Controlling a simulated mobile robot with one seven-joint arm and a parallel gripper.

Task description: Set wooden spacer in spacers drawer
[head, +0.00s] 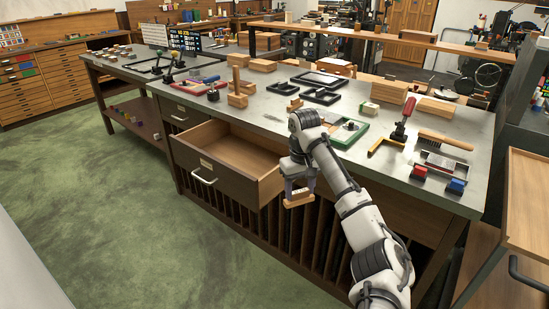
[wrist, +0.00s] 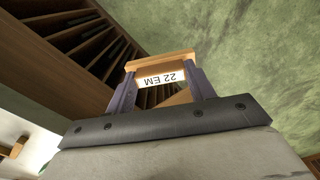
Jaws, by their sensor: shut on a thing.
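My gripper (head: 299,190) is shut on a wooden spacer (head: 298,200), a small light-brown block. In the wrist view the spacer (wrist: 163,61) sits between the two purple fingers, and a white label on it reads "22 EM". The spacers drawer (head: 228,185) is pulled out from the bench front in the head view, with a silver handle and a small label on its face. Its visible inside looks bare; my arm hides part of its right side. In the head view, the gripper and spacer appear just right of the drawer's front right corner.
The metal-topped bench (head: 262,107) carries wooden blocks, black frames, a green-edged tray (head: 345,130) and a brush (head: 445,139). Vertical slots (head: 290,235) lie below the drawer. A wooden cart (head: 527,190) stands at right. The green floor (head: 120,215) at left is open.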

